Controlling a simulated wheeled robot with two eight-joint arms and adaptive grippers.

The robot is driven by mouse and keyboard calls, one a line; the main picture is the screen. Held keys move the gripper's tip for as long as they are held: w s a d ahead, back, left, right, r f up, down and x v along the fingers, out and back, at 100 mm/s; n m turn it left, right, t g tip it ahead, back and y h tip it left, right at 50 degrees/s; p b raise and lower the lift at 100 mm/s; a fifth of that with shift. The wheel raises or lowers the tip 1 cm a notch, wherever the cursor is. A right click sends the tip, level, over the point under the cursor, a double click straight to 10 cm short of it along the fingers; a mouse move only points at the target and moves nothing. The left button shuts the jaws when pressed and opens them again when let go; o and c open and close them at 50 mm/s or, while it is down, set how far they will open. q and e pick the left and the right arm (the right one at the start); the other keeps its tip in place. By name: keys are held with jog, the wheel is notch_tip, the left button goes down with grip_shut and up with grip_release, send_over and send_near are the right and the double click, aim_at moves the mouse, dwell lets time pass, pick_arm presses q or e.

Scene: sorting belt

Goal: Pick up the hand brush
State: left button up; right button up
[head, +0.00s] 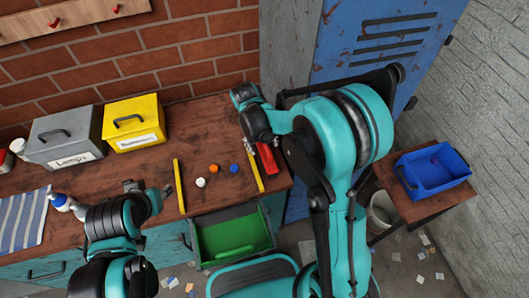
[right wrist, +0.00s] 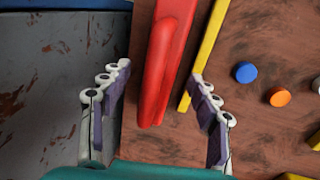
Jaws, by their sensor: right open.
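The hand brush, a red long-handled thing (head: 267,160), lies on the wooden bench near its right end, beside a yellow strip. In the right wrist view its red handle (right wrist: 160,75) points down the picture between my fingers; its far end is cut off by the frame. My right gripper (head: 257,146) is open above the brush, one finger on each side of the handle in the right wrist view (right wrist: 160,76), with no grip on it. My left gripper (head: 149,188) appears open and empty over the bench's front edge at left, away from the brush.
Two yellow strips (head: 179,187) flank white, orange (head: 214,168) and blue (head: 234,168) round pieces. Grey (head: 64,138) and yellow (head: 133,122) boxes stand at the back left. A green drawer (head: 232,238) is open below. A blue bin (head: 433,171) stands at right.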

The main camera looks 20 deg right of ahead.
jog(key=f, duration=0.1)
jog(key=f+b, duration=0.1)
jog(key=f, duration=0.1)
jog(key=shift+d+f, duration=0.15)
jog(key=shift+d, duration=0.2)
jog(key=c, duration=1.2)
jog(key=shift+c, duration=0.2)
